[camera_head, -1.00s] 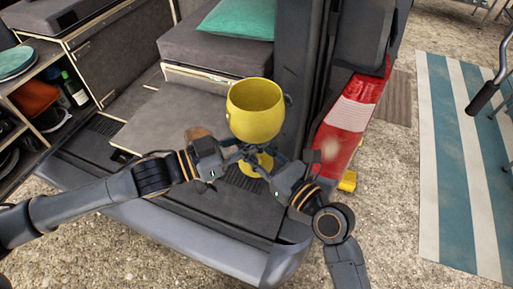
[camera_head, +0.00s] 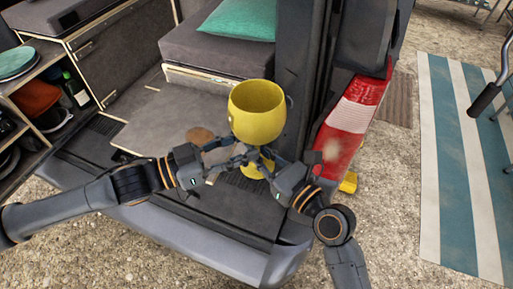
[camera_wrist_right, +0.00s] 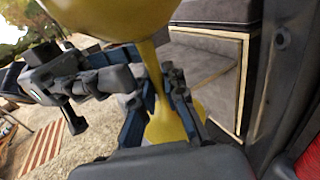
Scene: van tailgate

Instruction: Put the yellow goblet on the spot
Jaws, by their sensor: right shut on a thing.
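The yellow goblet (camera_head: 256,112) is upright above the van's tailgate floor. Its stem and foot (camera_wrist_right: 172,122) show in the right wrist view, with the bowl cut off at the top. My right gripper (camera_head: 260,160) is shut on the stem from the right; its fingers flank the stem in the right wrist view (camera_wrist_right: 160,88). My left gripper (camera_head: 232,153) is just left of the stem, its fingers apart and seemingly clear of it. A round brown spot (camera_head: 200,134) lies on the floor behind my left gripper, its near edge close to the gripper in the picture.
A seat box with a dark cushion (camera_head: 225,50) and a green pillow (camera_head: 240,18) stands behind. Shelves with bottles (camera_head: 73,92) are at the left. The van's door pillar and red tail light (camera_head: 350,118) are close on the right. Floor left of the spot is clear.

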